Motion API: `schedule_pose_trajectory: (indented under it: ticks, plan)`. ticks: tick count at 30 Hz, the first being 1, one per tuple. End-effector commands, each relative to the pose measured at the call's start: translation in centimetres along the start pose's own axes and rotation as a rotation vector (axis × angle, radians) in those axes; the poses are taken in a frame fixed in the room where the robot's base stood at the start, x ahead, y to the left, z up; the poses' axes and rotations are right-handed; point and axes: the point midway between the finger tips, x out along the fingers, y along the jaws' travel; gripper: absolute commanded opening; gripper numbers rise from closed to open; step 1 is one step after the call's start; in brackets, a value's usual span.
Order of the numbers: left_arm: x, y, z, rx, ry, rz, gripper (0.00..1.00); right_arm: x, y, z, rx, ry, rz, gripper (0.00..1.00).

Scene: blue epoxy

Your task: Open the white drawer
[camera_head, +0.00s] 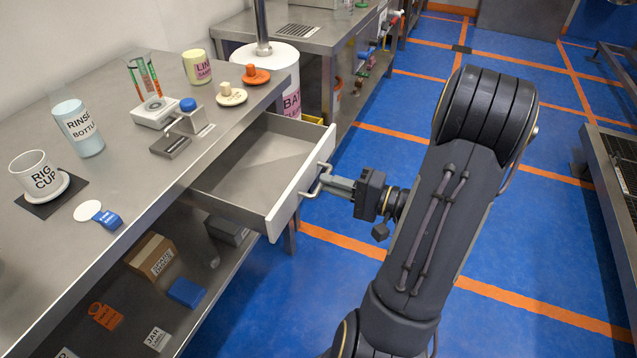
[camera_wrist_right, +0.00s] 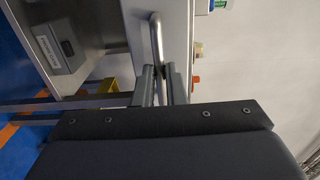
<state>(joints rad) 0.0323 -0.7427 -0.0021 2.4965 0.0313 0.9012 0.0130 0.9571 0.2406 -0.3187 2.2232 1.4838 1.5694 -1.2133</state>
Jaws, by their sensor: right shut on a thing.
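The white drawer (camera_head: 285,209) stands pulled out from under the steel bench in the head view, and its inside looks empty. Its metal bar handle (camera_head: 319,181) is on the front panel. My right gripper (camera_head: 326,184) is shut on the handle, with its arm coming in from the lower right. In the right wrist view the two fingers (camera_wrist_right: 160,82) close around the lower end of the handle (camera_wrist_right: 155,40), against the pale drawer front (camera_wrist_right: 178,35). My left gripper is not in view.
The steel bench (camera_head: 130,185) carries a rinse bottle (camera_head: 78,128), a rig cup (camera_head: 40,175), a scale (camera_head: 153,112) and other small items. A lower shelf holds a cardboard box (camera_head: 150,256). Blue floor (camera_head: 400,100) to the right is mostly clear.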

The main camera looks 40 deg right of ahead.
Motion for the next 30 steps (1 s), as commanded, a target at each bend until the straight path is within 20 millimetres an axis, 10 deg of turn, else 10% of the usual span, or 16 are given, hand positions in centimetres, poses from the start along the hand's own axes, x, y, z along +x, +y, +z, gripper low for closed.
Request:
schedule_pose_trajectory:
  ticks: [10, 15, 30]
  plan:
    - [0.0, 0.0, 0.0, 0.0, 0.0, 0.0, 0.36, -0.1, 0.1, 0.1, 0.002, -0.004, 0.002, 0.0]
    - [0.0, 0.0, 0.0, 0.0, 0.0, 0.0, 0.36, -0.1, 0.1, 0.1, 0.001, -0.003, 0.001, 0.32]
    - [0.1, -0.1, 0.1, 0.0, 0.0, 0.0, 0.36, -2.7, 0.1, -0.1, -0.001, 0.005, 0.003, 0.33]
